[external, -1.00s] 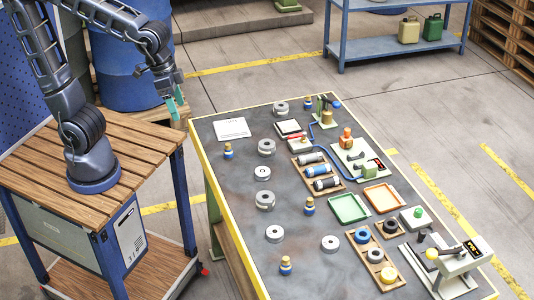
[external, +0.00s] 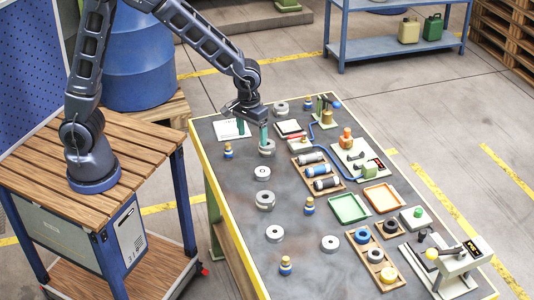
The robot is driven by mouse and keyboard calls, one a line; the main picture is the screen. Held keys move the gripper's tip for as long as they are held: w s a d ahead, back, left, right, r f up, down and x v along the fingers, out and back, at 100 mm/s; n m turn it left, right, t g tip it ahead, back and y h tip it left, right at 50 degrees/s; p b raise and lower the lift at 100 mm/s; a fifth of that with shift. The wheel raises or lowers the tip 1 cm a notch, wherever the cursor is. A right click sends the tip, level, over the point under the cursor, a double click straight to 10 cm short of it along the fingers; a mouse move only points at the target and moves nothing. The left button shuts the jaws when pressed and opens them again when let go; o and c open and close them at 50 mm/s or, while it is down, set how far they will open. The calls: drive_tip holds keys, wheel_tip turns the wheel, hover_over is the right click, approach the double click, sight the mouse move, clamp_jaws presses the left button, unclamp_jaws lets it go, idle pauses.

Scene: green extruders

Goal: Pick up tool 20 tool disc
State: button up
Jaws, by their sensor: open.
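Several grey metal discs with centre holes stand on the dark table top. One disc (external: 267,152) is right by my gripper (external: 252,139). The others are a disc (external: 281,108) farther back and discs (external: 262,173), (external: 265,201), (external: 275,234) and (external: 330,243) toward the front. No number is readable on any disc, so I cannot tell which is tool 20.
A white sheet (external: 228,130) lies behind the left finger. Small blue-and-yellow pieces (external: 228,151) stand among the discs. Wooden racks (external: 317,171), a green tray (external: 348,208), an orange tray (external: 382,197) and a press-like device (external: 455,262) fill the right side. The front left of the table is mostly clear.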

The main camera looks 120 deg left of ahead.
sight(263, 171)
drive_tip(key=shift+w+a+f+n+g, duration=0.15)
drive_tip(key=shift+a+f+n, duration=0.55)
drive_tip(key=shift+f, duration=2.4)
drive_tip(key=shift+w+a+f+n+g, duration=0.15)
drive_tip(key=shift+a+f, duration=1.05)
drive_tip(key=shift+f, duration=1.85)
drive_tip(key=shift+w+a+f+n+g, duration=0.1)
drive_tip(key=shift+a+f+n, duration=0.6)
drive_tip(key=shift+f, duration=2.4)
drive_tip(key=shift+a+m, duration=0.25)
drive_tip(key=shift+c, duration=0.5)
drive_tip(key=c, duration=1.2)
drive_tip(key=shift+r, duration=0.15)
